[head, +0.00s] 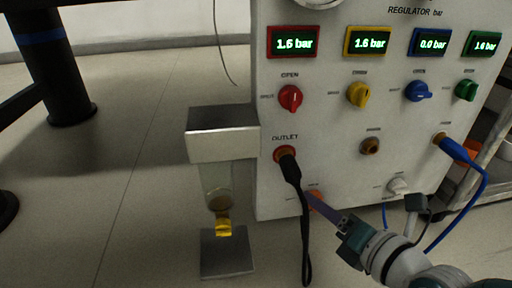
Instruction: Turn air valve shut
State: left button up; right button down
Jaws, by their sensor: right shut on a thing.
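A light grey regulator panel (335,125) carries a row of valve knobs: red (290,97), yellow (358,94), blue (419,91) and green (466,90). The blue handle lies nearly level, unlike the others, and the display above it (429,42) reads 0.0 bar. The other displays read about 1.6 bar. I cannot tell which knob is the air valve. My right gripper (314,197) reaches in from the lower right, low on the panel, shut at a small orange part (317,193) below the outlets. Its fingers partly hide that part. My left gripper is out of view.
A black hose (303,225) hangs from the left outlet, close beside my right gripper. A blue hose (484,190) loops at the right. A metal stand (222,145) with a yellow part is at left.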

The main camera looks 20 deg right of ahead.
jog(key=n+h, duration=0.2)
jog(key=n, duration=0.1)
jog(key=n+g+h+p, duration=0.1)
jog(key=n+h, duration=0.2)
jog(key=n, duration=0.1)
jog(key=a+n+g+h+p, duration=0.1)
jog(key=n+h, duration=0.1)
jog(key=n, duration=0.2)
jog(key=shift+w+a, duration=0.1)
jog(key=shift+w, duration=0.05)
dwell(0.5)
jog(key=shift+r, duration=0.1)
dwell(0.4)
jog(key=shift+c, duration=2.2)
grip_release()
jog(key=shift+p, duration=0.3)
